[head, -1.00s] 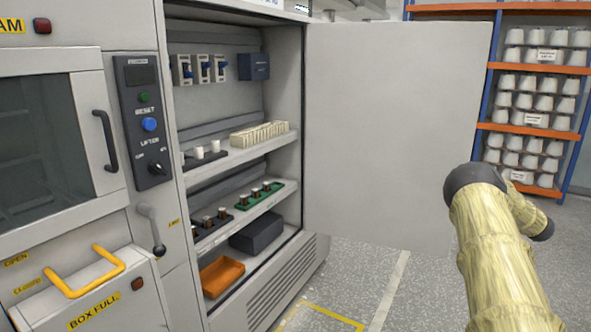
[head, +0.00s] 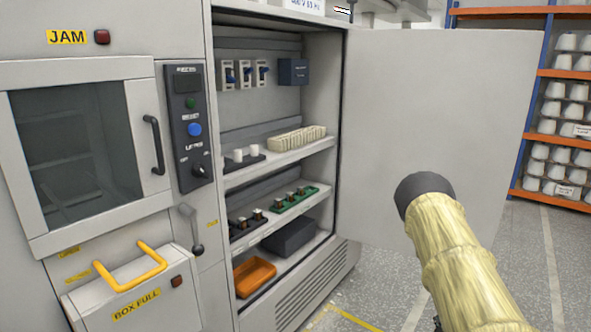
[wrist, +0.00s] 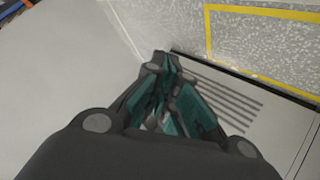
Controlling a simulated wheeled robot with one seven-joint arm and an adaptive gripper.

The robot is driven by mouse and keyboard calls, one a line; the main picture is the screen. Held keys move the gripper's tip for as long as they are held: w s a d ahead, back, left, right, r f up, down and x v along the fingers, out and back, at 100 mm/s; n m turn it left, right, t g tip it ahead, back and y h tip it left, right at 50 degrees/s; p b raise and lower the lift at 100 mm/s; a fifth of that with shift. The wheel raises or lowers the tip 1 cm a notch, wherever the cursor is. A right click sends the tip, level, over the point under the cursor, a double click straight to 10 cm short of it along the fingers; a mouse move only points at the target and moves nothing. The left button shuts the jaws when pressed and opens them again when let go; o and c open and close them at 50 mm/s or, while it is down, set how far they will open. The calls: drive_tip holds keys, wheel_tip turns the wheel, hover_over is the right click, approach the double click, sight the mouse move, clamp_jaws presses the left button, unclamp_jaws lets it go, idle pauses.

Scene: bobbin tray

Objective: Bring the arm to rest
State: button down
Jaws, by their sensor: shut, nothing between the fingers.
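My gripper (wrist: 166,75) shows in the wrist view with its dark, teal-padded fingers drawn together and nothing between them. Below it in that view are the speckled floor and a vented grey panel. In the head view my arm, in a pale yellow sleeve with a dark joint, rises at the lower right in front of the open cabinet door (head: 440,110). The gripper itself cannot be made out in the head view.
The open cabinet holds a green bobbin tray (head: 296,200), a dark tray (head: 247,228), an orange bin (head: 255,275) and a dark box (head: 290,237). A machine with a yellow handle (head: 130,280) stands left. Racks of cones (head: 562,130) stand at right.

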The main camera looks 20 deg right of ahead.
drive_tip(key=s+a+f+m+g+y, duration=0.1)
drive_tip(key=s+a+f, duration=0.2)
drive_tip(key=s+a, duration=0.35)
drive_tip(key=s+a+f+g+y+p, duration=0.1)
drive_tip(key=s+a+f+g, duration=0.15)
drive_tip(key=a, duration=0.75)
drive_tip(key=s+a+f+m+g+y, duration=0.1)
drive_tip(key=s+a+f, duration=0.2)
drive_tip(key=s+a, duration=0.35)
drive_tip(key=s+a+r+g+y, duration=0.1)
drive_tip(key=s+a+g, duration=0.1)
drive_tip(key=s+a, duration=0.8)
drive_tip(key=s+a+r+g+y+p, duration=0.1)
drive_tip(key=s+a+g, duration=0.2)
drive_tip(key=s+a, duration=0.7)
drive_tip(key=shift+a+r+y, duration=0.25)
drive_tip(key=shift+a+y, duration=0.15)
drive_tip(key=shift+a, duration=0.7)
drive_tip(key=shift+s+m, duration=0.15)
drive_tip(key=shift+m, duration=0.15)
